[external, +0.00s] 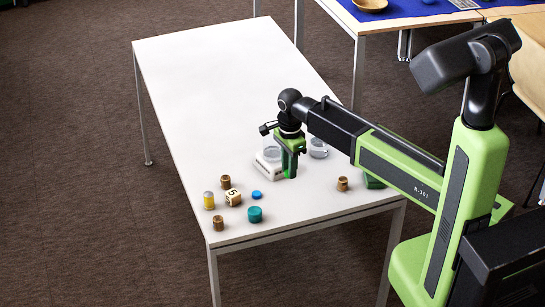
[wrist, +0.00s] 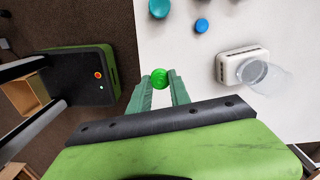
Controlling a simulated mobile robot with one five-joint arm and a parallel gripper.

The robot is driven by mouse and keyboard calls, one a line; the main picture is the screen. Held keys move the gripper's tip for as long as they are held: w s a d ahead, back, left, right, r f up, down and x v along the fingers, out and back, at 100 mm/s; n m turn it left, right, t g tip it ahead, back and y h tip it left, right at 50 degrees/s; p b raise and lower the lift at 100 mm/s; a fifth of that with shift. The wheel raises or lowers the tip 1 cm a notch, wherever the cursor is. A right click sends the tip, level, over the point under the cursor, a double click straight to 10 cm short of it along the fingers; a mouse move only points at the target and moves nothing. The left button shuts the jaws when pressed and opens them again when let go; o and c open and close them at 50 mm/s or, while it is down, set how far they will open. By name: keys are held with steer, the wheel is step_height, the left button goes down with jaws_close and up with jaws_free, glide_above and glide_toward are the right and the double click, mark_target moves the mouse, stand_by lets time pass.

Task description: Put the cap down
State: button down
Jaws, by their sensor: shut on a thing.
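A round bright green cap (wrist: 160,78) sits between the fingertips of my gripper (wrist: 161,82) in the wrist view. My gripper is shut on it. In the external view my gripper (external: 290,170) points down over the white table (external: 215,75), near its front part, beside a white device. The cap is not clearly visible there, and I cannot tell its exact height over the table.
A white scale-like device (external: 268,167) with a clear cup stands just left of my gripper. A blue disc (external: 257,194), teal cylinder (external: 255,214), numbered cube (external: 233,197), yellow jar (external: 209,200) and brown cylinders (external: 218,223) stand front left. The table's far half is clear.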

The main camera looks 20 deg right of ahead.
steer(key=b, duration=0.7)
glide_above(254, 210)
step_height(254, 210, down, 7)
steer(key=shift+d, duration=0.15)
steer(key=shift+p, duration=0.3)
step_height(254, 210, down, 4)
steer(key=b, duration=0.4)
steer(key=shift+f, duration=0.15)
steer(key=shift+r, duration=0.25)
steer(key=shift+f, duration=0.2)
steer(key=c, duration=1.2)
jaws_free()
steer(key=shift+r, duration=0.1)
